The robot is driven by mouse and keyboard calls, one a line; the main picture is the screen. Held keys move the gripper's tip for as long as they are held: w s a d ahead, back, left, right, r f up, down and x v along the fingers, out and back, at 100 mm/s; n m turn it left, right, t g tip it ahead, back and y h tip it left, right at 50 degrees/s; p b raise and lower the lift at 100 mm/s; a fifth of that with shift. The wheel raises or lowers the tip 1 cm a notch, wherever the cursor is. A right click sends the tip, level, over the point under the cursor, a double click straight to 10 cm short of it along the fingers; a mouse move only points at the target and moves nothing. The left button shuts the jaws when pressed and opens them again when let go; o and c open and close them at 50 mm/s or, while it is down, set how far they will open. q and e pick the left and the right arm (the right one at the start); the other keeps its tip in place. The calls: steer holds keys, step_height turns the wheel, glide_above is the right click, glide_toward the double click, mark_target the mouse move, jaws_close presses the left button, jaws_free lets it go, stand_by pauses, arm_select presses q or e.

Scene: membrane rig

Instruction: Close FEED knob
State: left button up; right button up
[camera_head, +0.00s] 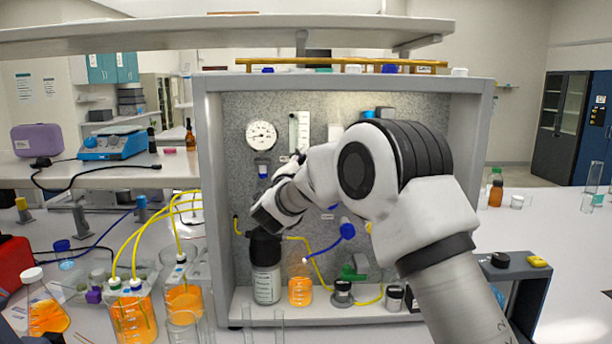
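The membrane rig (236,110) is a grey cabinet with a speckled back panel. A blue knob (347,231) with a blue tube is on the lower panel. The labels are too small to read, so I cannot tell which knob is FEED. My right arm (372,170) comes in from the right and crosses the panel, hiding its middle and right. Its wrist end (272,212) is above a black-capped bottle (266,283); the fingers cannot be made out. My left gripper is out of view.
An orange-filled beaker (300,289) and small dark-topped jars (343,292) stand on the rig's floor. Orange flasks with yellow tubes (134,316) stand at the left. A shelf (230,33) overhangs the rig. The bench at right is mostly clear.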

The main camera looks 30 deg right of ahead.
steer(key=m+g+b, duration=0.1)
steer(key=m, duration=0.2)
steer(key=m+b, duration=0.1)
steer(key=m, duration=0.2)
steer(key=shift+r+g+y, duration=0.15)
steer(key=shift+g+y, duration=0.25)
steer(key=m+y, duration=0.1)
steer(key=m, duration=0.1)
steer(key=m+g+y, duration=0.1)
steer(key=m, duration=0.2)
steer(key=shift+r, duration=0.1)
steer(key=m+y, duration=0.3)
steer(key=m, duration=0.2)
steer(key=shift+w+b, duration=0.1)
steer(key=shift+b, duration=0.2)
steer(key=m+y, duration=0.1)
steer(key=m, duration=0.1)
steer(key=shift+m+t+y+b, duration=0.3)
steer(key=shift+t+b, duration=0.05)
steer(key=shift+t, duration=0.05)
steer(key=shift+m+t+y+b, duration=0.3)
steer(key=shift+m+t+y, duration=0.1)
steer(key=shift+m+y, duration=0.4)
steer(key=shift+f, duration=0.25)
steer(key=o, duration=1.1)
